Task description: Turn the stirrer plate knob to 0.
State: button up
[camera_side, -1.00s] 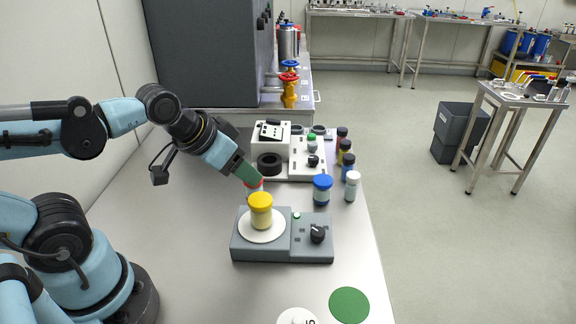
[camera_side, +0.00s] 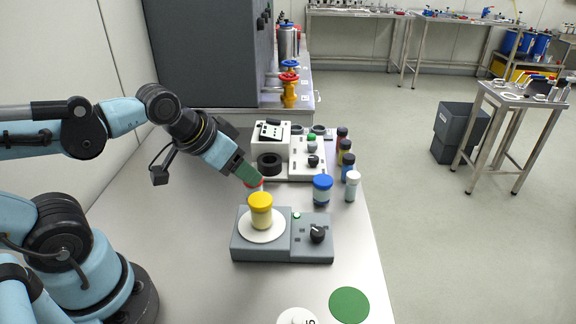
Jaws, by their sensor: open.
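The stirrer plate (camera_side: 268,253) is a grey box on the bench with a white round top plate at its left. A yellow-capped jar (camera_side: 261,212) stands on that round plate. The black stirrer plate knob (camera_side: 317,234) is on the right part of the box, with a small green button (camera_side: 296,215) to its upper left. The knob's scale is too small to read. My gripper (camera_side: 250,176) is above and behind the jar, to the upper left of the knob and apart from it. Its far fingertip is hard to make out. Nothing shows held in it.
A red-capped jar (camera_side: 254,187) stands just below my gripper. A blue-capped jar (camera_side: 322,189) and a white-capped bottle (camera_side: 352,186) stand behind the knob. A white instrument (camera_side: 300,157) is farther back. The bench right of the stirrer plate is clear; a green disc (camera_side: 349,305) lies in front.

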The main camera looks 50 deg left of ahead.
jog(key=m+g, duration=0.7)
jog(key=m, duration=0.7)
send_over(318, 231)
notch_tip(318, 231, down, 11)
jog(key=shift+r, duration=0.2)
jog(key=shift+c, duration=0.4)
grip_shut()
